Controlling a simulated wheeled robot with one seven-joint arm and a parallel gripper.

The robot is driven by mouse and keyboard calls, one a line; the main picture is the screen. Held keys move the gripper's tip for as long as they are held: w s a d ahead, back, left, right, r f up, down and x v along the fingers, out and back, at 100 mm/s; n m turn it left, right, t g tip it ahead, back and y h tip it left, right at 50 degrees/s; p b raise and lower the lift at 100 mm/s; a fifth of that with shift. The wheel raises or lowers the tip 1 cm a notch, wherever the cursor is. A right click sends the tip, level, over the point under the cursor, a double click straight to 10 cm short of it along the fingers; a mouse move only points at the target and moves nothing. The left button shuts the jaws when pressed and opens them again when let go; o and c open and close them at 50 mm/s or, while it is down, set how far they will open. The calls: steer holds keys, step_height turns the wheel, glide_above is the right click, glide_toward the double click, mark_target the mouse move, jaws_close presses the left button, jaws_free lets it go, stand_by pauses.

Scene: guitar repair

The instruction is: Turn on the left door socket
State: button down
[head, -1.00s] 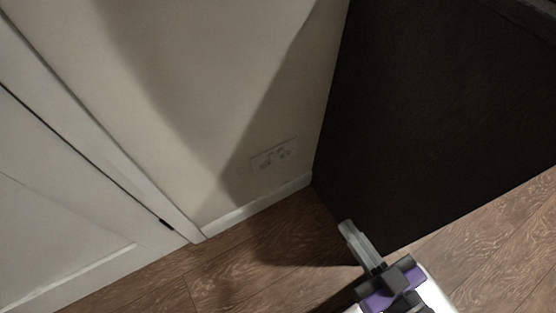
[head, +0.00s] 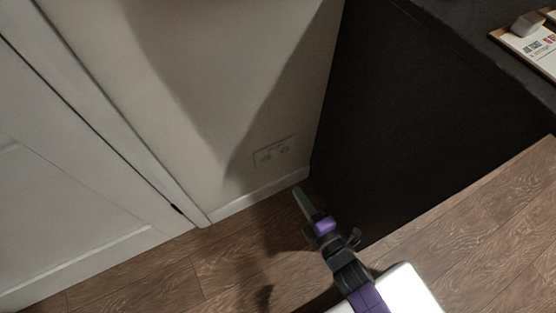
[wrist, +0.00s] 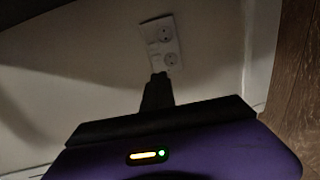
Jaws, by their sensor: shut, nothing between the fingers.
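The socket (head: 274,152) is a pale double wall plate low on the wall, just right of the white door (head: 80,200) and left of a black cabinet side. In the wrist view the socket (wrist: 160,44) shows at the top centre, with round outlets and small switches; its lower end is close to the fingertips in the picture. My gripper (head: 299,190) is shut and empty, pointing up toward the wall, below and right of the socket in the head view. In the wrist view my gripper (wrist: 158,78) shows dark in front of the plate. I cannot tell any contact or the switch positions.
The black cabinet side (head: 410,120) rises close to the right of my gripper. A skirting board (head: 250,200) runs along the wall foot. The wooden floor (head: 230,265) is clear. Papers (head: 535,45) lie on the dark top at upper right.

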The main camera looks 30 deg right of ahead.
stand_by(0.4)
steer(key=b, duration=0.4)
glide_toward(273, 153)
steer(key=w, duration=0.5)
steer(key=shift+w+a+f, duration=0.1)
steer(key=shift+f, duration=0.3)
steer(key=shift+w, duration=0.8)
steer(key=shift+b, duration=0.3)
